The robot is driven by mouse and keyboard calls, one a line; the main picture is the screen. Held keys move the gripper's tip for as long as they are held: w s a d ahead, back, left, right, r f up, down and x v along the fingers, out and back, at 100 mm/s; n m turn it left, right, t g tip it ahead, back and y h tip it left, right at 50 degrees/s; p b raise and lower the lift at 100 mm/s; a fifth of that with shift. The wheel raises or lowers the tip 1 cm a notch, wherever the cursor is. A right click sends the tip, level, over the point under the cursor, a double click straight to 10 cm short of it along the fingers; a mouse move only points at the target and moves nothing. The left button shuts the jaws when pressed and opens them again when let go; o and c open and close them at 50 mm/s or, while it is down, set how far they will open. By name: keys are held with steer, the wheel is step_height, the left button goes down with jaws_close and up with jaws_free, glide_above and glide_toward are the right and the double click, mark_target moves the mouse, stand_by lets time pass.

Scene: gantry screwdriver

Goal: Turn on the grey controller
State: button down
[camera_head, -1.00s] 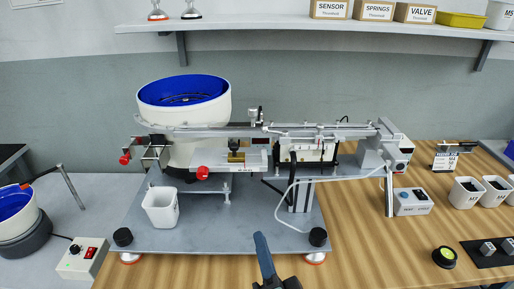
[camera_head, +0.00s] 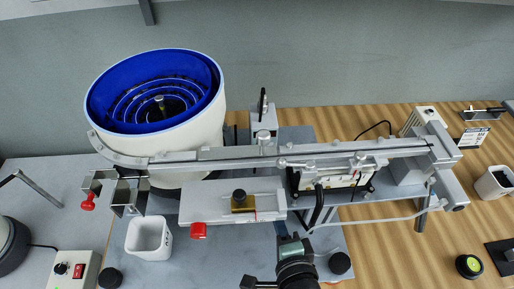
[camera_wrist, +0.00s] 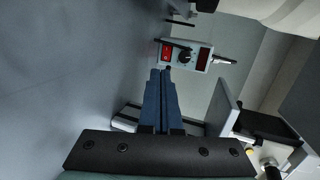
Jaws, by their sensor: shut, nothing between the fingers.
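In the wrist view a grey controller (camera_wrist: 175,55) shows beyond my fingertips, with a red switch (camera_wrist: 166,52), a black knob (camera_wrist: 184,57) and a dark red window (camera_wrist: 203,60). My gripper (camera_wrist: 161,73) is shut and empty, its blue fingers apart from the controller in the picture. In the head view a pale control box (camera_head: 66,282) with a black knob and red switch sits at the lower left. I cannot tell whether the two views show the same box. My gripper also shows in the head view (camera_head: 280,222), over the front of the grey plate.
The gantry rail (camera_head: 300,152) spans the bench behind my gripper. A white bowl feeder (camera_head: 190,135) with a blue inside stands at the back left. A white bin (camera_head: 149,238) and a red knob (camera_head: 198,231) are to the left. Bare wood (camera_head: 410,255) lies at the right.

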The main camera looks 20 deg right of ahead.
mark_target(261, 174)
steer(key=shift+w, duration=0.2)
steer(key=shift+s, duration=0.1)
steer(key=shift+r, duration=0.1)
steer(key=x, duration=1.2)
steer(key=shift+w+d+r, duration=0.1)
steer(key=shift+w+r, duration=0.1)
steer(key=shift+r, duration=0.15)
steer(key=shift+w+d, duration=0.15)
steer(key=shift+w, duration=0.75)
